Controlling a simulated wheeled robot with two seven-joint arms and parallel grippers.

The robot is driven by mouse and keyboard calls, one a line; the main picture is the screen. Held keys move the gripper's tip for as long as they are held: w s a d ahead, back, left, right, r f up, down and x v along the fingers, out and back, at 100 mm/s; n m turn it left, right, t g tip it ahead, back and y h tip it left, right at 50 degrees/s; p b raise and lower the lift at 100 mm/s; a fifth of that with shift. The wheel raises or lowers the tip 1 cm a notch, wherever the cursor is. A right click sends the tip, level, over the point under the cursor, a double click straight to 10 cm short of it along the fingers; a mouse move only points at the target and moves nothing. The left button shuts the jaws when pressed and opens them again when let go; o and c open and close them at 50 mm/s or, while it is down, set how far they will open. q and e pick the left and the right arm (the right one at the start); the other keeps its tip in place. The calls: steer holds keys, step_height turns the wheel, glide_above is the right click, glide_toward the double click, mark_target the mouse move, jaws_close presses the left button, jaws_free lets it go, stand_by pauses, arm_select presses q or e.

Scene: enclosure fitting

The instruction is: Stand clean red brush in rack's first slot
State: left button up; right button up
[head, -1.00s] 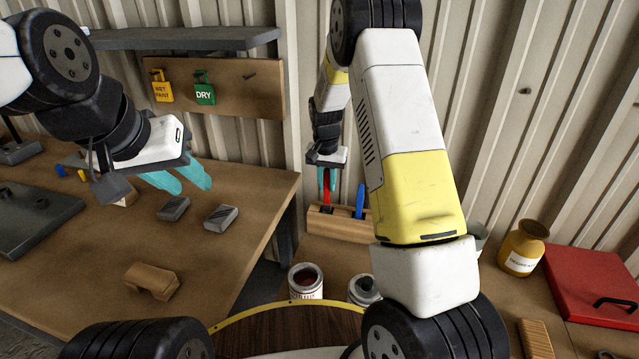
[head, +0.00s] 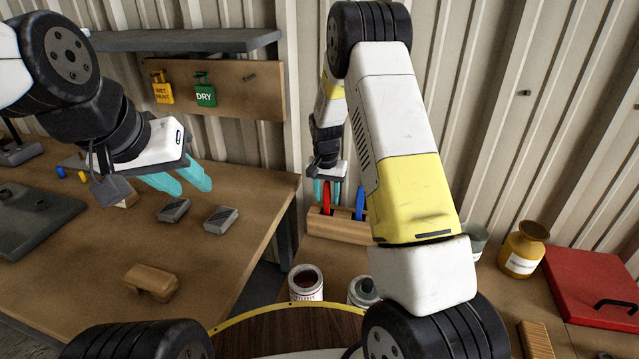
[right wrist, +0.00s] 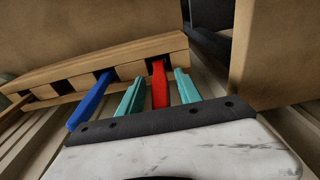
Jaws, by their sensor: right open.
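The red brush (head: 326,198) stands in the wooden rack (head: 343,231), in the slot near the rack's left end in the head view. Its handle (right wrist: 160,86) also shows in the right wrist view, in the slot nearest that end of the rack (right wrist: 125,55). My right gripper (head: 327,190) is open, with one teal finger on each side of the red handle and gaps between. The bristles are hidden. A blue brush (head: 360,204) stands in the neighbouring slot. My left gripper (head: 188,181) is open and empty above the left bench.
An open paint tin (head: 306,283) and another tin (head: 363,292) stand in front of the rack. A yellow bottle (head: 522,250) and red case (head: 597,289) are at right. Grey blocks (head: 221,219) and a wooden block (head: 150,282) lie on the left bench.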

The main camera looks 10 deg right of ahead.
steer(key=shift+r, duration=0.1)
steer(key=s+r+t+y, duration=0.1)
steer(key=s+r, duration=0.2)
steer(key=r, duration=0.7)
steer(key=s+r, duration=0.3)
steer(key=r, duration=0.6)
steer(key=s+r+n+t, duration=0.1)
steer(key=s+r, duration=0.2)
steer(key=s, duration=0.6)
steer(key=s+r+n+t+y, duration=0.1)
steer(key=s+r, duration=0.3)
steer(key=s, duration=0.5)
steer(key=s+r+n+t, duration=0.2)
steer(key=s+r+n, duration=0.1)
steer(key=s, duration=0.6)
steer(key=shift+d+r+y, duration=0.4)
steer(key=shift+d, duration=0.05)
steer(key=shift+d, duration=0.1)
